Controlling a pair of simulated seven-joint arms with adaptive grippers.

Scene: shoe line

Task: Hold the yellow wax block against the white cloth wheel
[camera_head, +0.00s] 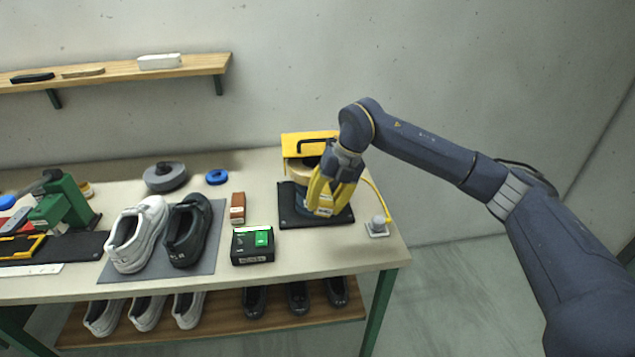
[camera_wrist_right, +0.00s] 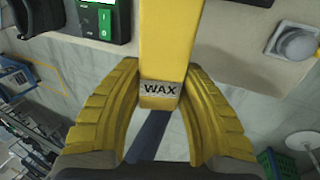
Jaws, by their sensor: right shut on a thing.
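The yellow wax block (camera_wrist_right: 165,38), marked WAX, stands between the yellow fingers of my right gripper (camera_wrist_right: 161,75), which is shut on it. In the head view, my right gripper (camera_head: 327,203) points down over the machine's black base (camera_head: 290,218), and its fingers hide most of the block. The cloth wheel (camera_head: 300,170) shows as a pale cream round edge under the yellow hood (camera_head: 305,143), just left of the gripper. The gripper covers much of the wheel, so I cannot tell whether block and wheel touch. My left gripper is not in view.
A grey button on a plate (camera_head: 377,227) sits right of the machine. A black and green box (camera_head: 252,246), a brown block (camera_head: 237,208) and a white and a black shoe (camera_head: 137,235) on a grey mat lie to the left. A wall shelf (camera_head: 120,72) hangs behind.

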